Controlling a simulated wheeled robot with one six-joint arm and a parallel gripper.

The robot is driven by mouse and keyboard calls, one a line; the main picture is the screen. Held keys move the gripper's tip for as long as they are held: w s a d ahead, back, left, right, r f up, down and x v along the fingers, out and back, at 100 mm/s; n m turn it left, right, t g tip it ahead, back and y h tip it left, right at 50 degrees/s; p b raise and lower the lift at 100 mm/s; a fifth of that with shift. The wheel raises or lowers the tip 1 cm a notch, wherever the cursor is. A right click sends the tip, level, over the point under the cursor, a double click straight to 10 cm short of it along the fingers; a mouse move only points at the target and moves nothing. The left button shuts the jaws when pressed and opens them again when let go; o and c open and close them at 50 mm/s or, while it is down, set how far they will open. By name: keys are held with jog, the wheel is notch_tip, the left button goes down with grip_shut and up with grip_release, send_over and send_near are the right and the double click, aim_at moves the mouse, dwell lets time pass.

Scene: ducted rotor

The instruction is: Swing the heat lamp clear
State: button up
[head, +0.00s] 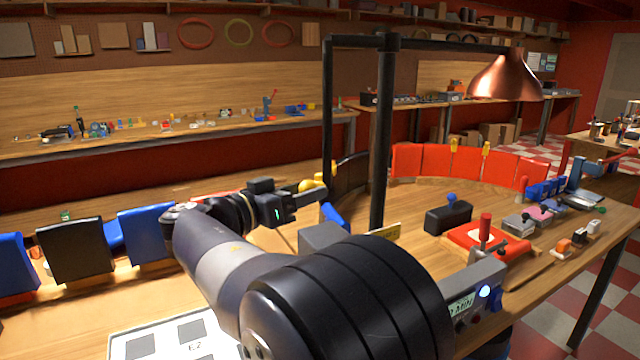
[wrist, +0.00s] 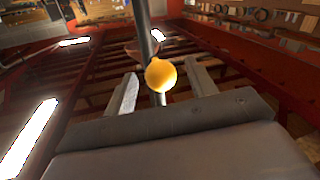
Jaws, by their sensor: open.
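The heat lamp has a copper shade (head: 507,78) at the right end of a black horizontal bar, carried by a black post (head: 382,130). A second black rod (head: 326,110) hangs from the bar's left end towards my gripper. A yellow ball (head: 306,186) shows at my gripper near that rod's lower end. In the wrist view the yellow ball (wrist: 160,75) appears between my two fingers, with gaps on both sides, and a dark rod behind it. My gripper (head: 312,192) is open; its fingers (wrist: 162,92) also show in the wrist view. Contact with the ball is not visible.
Red panels (head: 455,163) curve behind the bench, and black and blue panels (head: 75,248) stand at left. A black block (head: 448,217), a red fixture (head: 487,240) and a control box (head: 470,300) occupy the right bench. Open air surrounds the shade.

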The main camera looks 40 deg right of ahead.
aim_at(316, 184)
jog(key=shift+d+p, duration=0.3)
jog(key=shift+d, duration=1.55)
grip_shut()
